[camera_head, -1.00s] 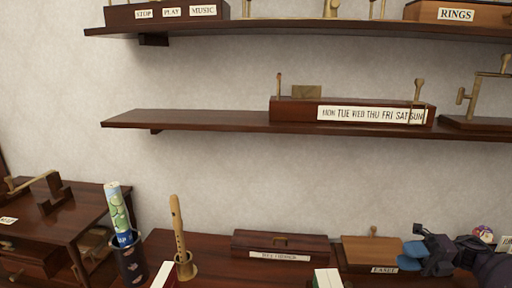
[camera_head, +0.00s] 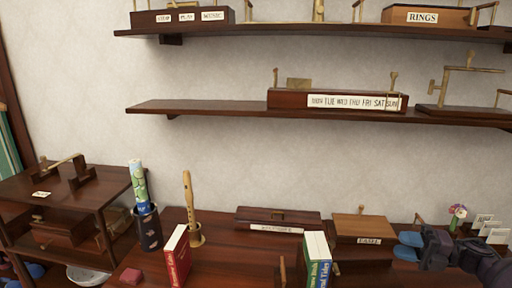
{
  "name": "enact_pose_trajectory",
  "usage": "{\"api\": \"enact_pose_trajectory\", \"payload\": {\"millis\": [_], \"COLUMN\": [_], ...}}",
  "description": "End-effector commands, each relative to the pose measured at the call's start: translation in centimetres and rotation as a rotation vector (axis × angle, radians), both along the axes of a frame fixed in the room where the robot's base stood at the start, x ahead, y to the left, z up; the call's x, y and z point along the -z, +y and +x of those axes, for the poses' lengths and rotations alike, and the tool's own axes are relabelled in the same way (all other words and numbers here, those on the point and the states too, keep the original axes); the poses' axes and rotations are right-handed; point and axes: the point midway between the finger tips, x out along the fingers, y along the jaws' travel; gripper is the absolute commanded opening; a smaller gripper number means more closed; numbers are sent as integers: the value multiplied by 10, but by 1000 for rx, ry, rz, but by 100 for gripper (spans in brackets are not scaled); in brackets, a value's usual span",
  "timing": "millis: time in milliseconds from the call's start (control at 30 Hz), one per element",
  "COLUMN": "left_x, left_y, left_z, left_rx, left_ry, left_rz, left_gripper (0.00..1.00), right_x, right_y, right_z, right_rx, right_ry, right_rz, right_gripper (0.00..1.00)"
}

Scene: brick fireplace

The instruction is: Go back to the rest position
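My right gripper (camera_head: 420,244) is at the lower right of the head view, dark, with its arm coming in from the right edge. Blue pads show at its front, beside the right end of the wooden box with a label (camera_head: 361,227). I cannot tell whether its fingers are apart or together, nor whether the blue pieces belong to it. My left gripper is out of view.
The desk (camera_head: 225,262) holds a red book (camera_head: 177,256), green-and-white books (camera_head: 318,262), a recorder on a stand (camera_head: 190,205), a dark cup with a rolled paper (camera_head: 148,228) and a long dark box (camera_head: 278,218). Wall shelves (camera_head: 215,107) hang above. A side table (camera_head: 95,198) stands left.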

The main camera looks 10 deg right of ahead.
Motion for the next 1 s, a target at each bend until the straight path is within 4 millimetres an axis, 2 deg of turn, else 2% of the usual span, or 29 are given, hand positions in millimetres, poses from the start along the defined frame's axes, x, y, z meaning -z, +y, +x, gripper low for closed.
{"api": "enact_pose_trajectory", "payload": {"millis": [133,267,367,567,667,767,867,1000], "left_x": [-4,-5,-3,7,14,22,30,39], "left_y": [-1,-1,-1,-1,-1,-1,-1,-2], "left_z": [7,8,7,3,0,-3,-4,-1], "left_rx": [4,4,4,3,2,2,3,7], "left_ry": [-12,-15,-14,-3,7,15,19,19], "left_rz": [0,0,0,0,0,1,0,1], "left_gripper": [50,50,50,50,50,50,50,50], "right_x": [-14,-17,-6,41,75,116,162,218], "right_y": [6,20,30,51,62,76,93,118], "right_z": [26,44,51,44,29,4,-32,-93], "right_rx": [157,305,421,647,760,875,992,1128], "right_ry": [23,73,142,347,482,643,830,1076], "right_rz": [58,157,245,442,542,645,748,874], "right_gripper": [38,38,38,38,38,38,38,38]}}
